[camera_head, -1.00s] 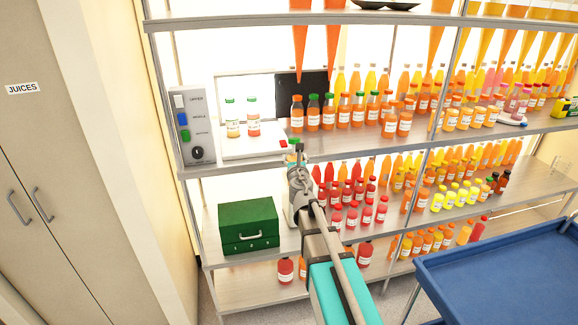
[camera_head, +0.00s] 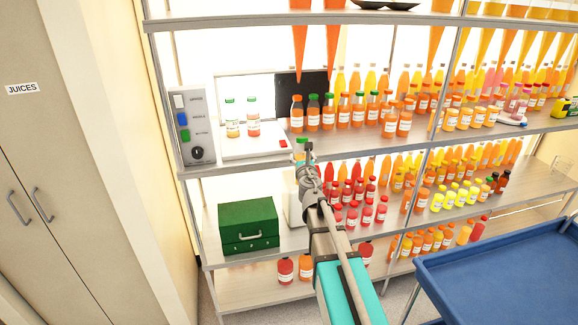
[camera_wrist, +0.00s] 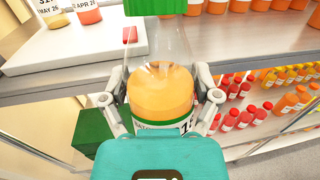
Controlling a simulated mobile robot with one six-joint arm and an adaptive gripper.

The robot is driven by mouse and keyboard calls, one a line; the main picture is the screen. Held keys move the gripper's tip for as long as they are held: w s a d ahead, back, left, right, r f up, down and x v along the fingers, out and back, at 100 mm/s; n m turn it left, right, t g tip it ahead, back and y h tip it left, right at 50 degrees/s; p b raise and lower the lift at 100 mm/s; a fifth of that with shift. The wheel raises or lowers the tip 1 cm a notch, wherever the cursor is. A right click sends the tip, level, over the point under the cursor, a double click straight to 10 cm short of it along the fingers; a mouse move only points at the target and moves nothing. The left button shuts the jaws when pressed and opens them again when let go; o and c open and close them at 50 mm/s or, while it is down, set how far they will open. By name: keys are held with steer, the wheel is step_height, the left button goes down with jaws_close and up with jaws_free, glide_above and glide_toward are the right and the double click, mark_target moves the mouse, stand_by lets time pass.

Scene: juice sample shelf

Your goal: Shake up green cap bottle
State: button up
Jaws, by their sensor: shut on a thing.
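My gripper (camera_wrist: 161,98) is shut on a green cap bottle (camera_wrist: 160,88), its fingers on both sides of it. The bottle is clear, with orange-yellow juice in its lower part, a green cap at the top of the wrist view and a white and green label partly hidden low down. In the head view my gripper (camera_head: 306,160) is in front of the shelves, just below the upper worktop's edge, and the held bottle (camera_head: 300,146) is mostly hidden behind it. Two other green cap bottles (camera_head: 232,118) stand on a white plate (camera_head: 255,142) on that shelf.
A grey control box (camera_head: 190,125) with coloured buttons stands left of the plate. A green case (camera_head: 249,226) sits on the shelf below. Rows of orange bottles (camera_head: 404,124) and red bottles (camera_head: 352,216) fill the shelves to the right. A blue cart (camera_head: 505,270) stands front right.

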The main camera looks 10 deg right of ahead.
steer(key=a, duration=0.4)
steer(key=shift+a, duration=0.4)
